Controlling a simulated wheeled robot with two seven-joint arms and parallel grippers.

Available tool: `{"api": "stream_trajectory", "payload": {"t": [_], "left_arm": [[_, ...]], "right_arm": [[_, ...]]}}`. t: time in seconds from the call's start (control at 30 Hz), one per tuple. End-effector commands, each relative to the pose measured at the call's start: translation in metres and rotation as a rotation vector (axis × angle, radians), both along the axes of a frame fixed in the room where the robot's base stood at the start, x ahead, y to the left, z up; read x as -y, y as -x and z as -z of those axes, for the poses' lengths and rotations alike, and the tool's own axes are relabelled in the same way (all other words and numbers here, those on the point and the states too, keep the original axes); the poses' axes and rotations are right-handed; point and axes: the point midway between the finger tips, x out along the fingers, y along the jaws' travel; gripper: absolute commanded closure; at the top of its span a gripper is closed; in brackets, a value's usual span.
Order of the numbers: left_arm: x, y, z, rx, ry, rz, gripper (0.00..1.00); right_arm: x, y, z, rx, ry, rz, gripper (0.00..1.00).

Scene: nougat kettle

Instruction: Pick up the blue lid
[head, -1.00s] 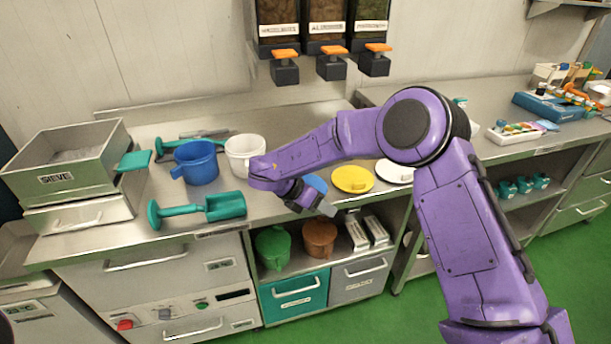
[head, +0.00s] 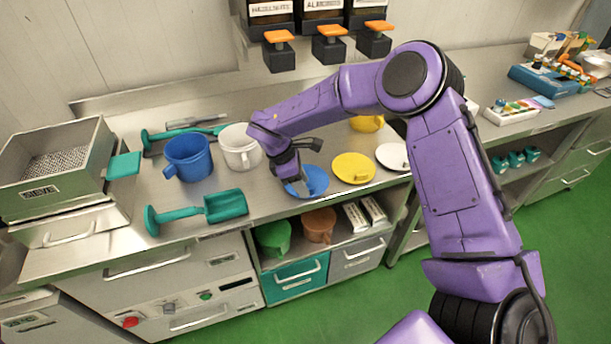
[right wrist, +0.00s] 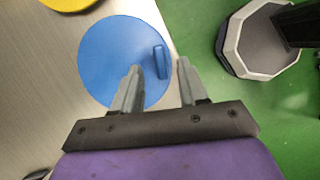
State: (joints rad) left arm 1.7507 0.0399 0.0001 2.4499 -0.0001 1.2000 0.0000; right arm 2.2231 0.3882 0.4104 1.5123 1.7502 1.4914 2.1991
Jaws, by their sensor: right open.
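The blue lid (head: 316,181) lies flat on the steel counter near its front edge, partly hidden by my right gripper in the head view. In the right wrist view the blue lid (right wrist: 112,60) is a round disc with a raised bar handle (right wrist: 158,62) on its right side. My right gripper (head: 300,188) is over the lid. In the right wrist view its fingers (right wrist: 158,68) are apart, with the handle between and just beyond their tips. Nothing is held. My left gripper is not in view.
A yellow lid (head: 353,168) and a white lid (head: 392,156) lie to the right. A white jug (head: 240,148), a blue jug (head: 189,158) and a teal scoop (head: 224,206) stand or lie to the left. The counter's front edge is close to the blue lid.

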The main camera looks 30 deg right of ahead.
Motion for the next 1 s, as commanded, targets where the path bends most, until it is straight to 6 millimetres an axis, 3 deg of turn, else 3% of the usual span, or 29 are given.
{"api": "stream_trajectory", "payload": {"t": [0.3, 0.4, 0.43, 0.83, 1.0], "left_arm": [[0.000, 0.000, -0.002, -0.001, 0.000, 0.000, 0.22], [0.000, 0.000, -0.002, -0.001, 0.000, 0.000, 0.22], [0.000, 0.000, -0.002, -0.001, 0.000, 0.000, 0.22], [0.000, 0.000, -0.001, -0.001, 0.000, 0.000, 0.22], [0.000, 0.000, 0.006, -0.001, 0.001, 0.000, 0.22]], "right_arm": [[0.002, 0.001, 0.010, 0.000, 0.000, -0.002, 0.61], [0.002, 0.001, 0.010, 0.000, 0.000, -0.003, 0.93], [0.002, 0.001, 0.010, 0.000, 0.000, -0.003, 1.00], [0.002, 0.000, 0.006, 0.002, 0.000, -0.003, 1.00], [0.002, 0.000, -0.017, 0.005, 0.000, -0.002, 1.00]]}}
